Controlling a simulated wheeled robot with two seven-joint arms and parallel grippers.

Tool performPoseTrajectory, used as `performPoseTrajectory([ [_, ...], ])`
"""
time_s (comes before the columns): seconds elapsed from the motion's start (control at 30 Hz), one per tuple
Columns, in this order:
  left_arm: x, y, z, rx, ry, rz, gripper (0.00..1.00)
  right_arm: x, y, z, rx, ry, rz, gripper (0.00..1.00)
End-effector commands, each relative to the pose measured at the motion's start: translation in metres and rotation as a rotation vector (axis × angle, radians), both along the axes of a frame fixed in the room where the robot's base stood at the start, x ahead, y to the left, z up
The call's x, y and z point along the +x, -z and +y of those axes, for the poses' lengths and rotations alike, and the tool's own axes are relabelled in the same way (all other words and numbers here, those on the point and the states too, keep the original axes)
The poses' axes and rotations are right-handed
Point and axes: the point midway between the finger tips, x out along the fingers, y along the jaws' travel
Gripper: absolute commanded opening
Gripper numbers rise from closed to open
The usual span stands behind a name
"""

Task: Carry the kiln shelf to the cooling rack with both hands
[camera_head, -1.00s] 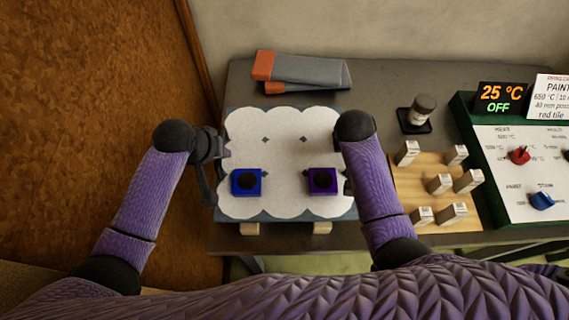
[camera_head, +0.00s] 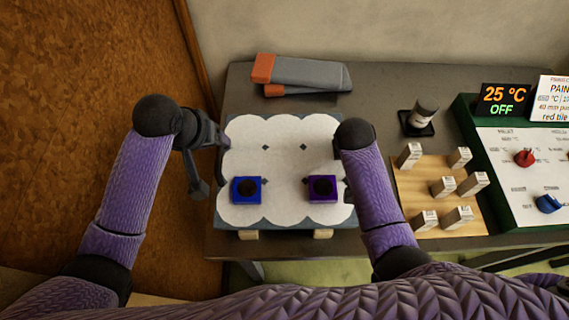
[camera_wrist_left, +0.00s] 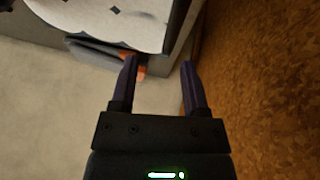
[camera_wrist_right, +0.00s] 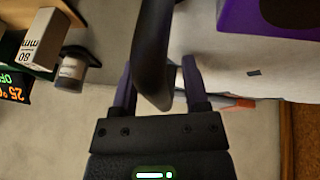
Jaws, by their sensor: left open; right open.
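The kiln shelf seems to be the blue-grey slab under a white scalloped sheet (camera_head: 285,165) in the head view. It carries a blue block (camera_head: 240,197) and a purple block (camera_head: 314,197), each with a dark round top. My left gripper (camera_wrist_left: 158,62) is open and empty. It is off the shelf's left side, by the far left corner. My right gripper (camera_wrist_right: 160,65) is open at the shelf's right side, mostly hidden under my arm in the head view. A dark curved bar (camera_wrist_right: 152,50) shows between its fingers; I cannot tell whether they touch. I cannot make out a cooling rack.
Grey and orange folded gloves (camera_head: 300,75) lie behind the shelf. To the right are a wooden board (camera_head: 412,200) with several small labelled blocks, a jar (camera_head: 424,110) and a green-framed control panel (camera_head: 510,165). The display (camera_head: 503,98) reads 25 °C, OFF.

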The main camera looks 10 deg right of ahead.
Motion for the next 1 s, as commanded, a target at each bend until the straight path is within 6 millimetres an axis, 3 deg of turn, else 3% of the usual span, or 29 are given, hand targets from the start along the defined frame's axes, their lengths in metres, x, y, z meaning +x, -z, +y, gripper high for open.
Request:
performPoseTrajectory([
  [0.1,0.0,-0.021,0.0,-0.001,0.001,-0.001,0.59,0.0,0.0,0.0,0.0,0.0,0.0,0.59],
  [0.27,0.0,-0.031,0.0,0.001,0.0,0.001,0.59,-0.002,-0.008,0.002,0.001,-0.001,-0.003,0.59],
  [0.5,0.0,-0.03,0.0,0.001,0.0,0.001,0.59,-0.025,-0.066,0.016,0.002,0.0,-0.006,0.59],
  [0.7,0.0,-0.03,0.0,0.0,0.0,0.001,0.59,-0.04,-0.102,0.024,0.001,0.0,-0.002,0.59],
  [1.0,0.0,-0.03,0.0,0.0,0.0,0.001,0.59,-0.044,-0.109,0.026,0.0,0.0,0.0,0.59],
])
